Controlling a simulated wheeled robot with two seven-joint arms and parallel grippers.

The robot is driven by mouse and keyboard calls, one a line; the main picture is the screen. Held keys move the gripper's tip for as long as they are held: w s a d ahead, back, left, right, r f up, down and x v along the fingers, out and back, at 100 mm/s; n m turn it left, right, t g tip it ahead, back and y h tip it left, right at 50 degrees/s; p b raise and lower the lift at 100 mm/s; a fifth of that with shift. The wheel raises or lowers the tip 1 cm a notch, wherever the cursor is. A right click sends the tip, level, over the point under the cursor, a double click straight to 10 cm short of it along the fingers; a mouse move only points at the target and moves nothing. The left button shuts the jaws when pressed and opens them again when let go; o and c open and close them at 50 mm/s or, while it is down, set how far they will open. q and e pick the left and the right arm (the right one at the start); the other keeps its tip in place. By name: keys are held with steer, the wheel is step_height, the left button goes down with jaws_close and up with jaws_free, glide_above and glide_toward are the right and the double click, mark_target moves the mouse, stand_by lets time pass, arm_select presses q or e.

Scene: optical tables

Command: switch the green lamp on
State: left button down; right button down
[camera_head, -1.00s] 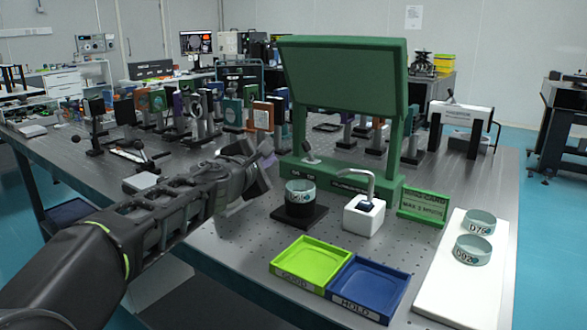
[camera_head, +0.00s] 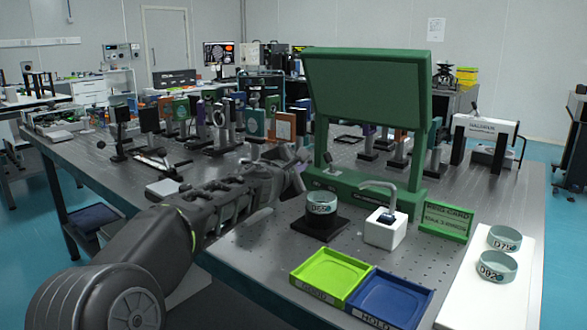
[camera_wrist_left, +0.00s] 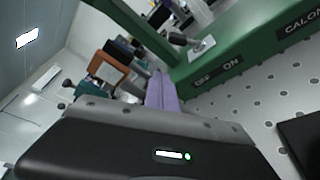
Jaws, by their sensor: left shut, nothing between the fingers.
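The green lamp (camera_head: 368,92) is a large dark green panel on a green frame, standing on the optical table. Its panel face looks plain dark green. A small toggle switch (camera_head: 329,161) sits at the left end of its base; in the left wrist view its dark lever (camera_wrist_left: 179,39) stands on a pale plate behind the OFF and ON labels (camera_wrist_left: 218,75). My left gripper (camera_head: 300,172) is shut and empty, just left of the base. Its purple fingers (camera_wrist_left: 162,94) show in the left wrist view, apart from the lever. My right gripper is not in view.
A ring marked D650 (camera_head: 321,203) on a black stand and a white block with a hooked metal tube (camera_head: 385,232) stand before the lamp. Green (camera_head: 330,272) and blue (camera_head: 390,298) trays lie nearer. Optics mounts crowd the table behind my left arm.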

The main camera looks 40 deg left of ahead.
mark_target(320, 156)
arm_select(q)
steer(key=w, duration=0.1)
steer(key=w+p, duration=0.1)
steer(key=shift+w+a+r, duration=0.1)
steer(key=shift+w+r, duration=0.1)
steer(key=shift+w, duration=0.2)
steer(key=shift+s+d+r+p, duration=0.1)
steer(key=shift+d+r+p, duration=0.2)
steer(key=shift+d, duration=0.25)
steer(key=shift+s+d+r+p, duration=0.1)
steer(key=shift+d+r+p, duration=0.15)
steer(key=shift+d, duration=0.6)
steer(key=shift+w, duration=0.1)
steer(key=shift+r, duration=0.1)
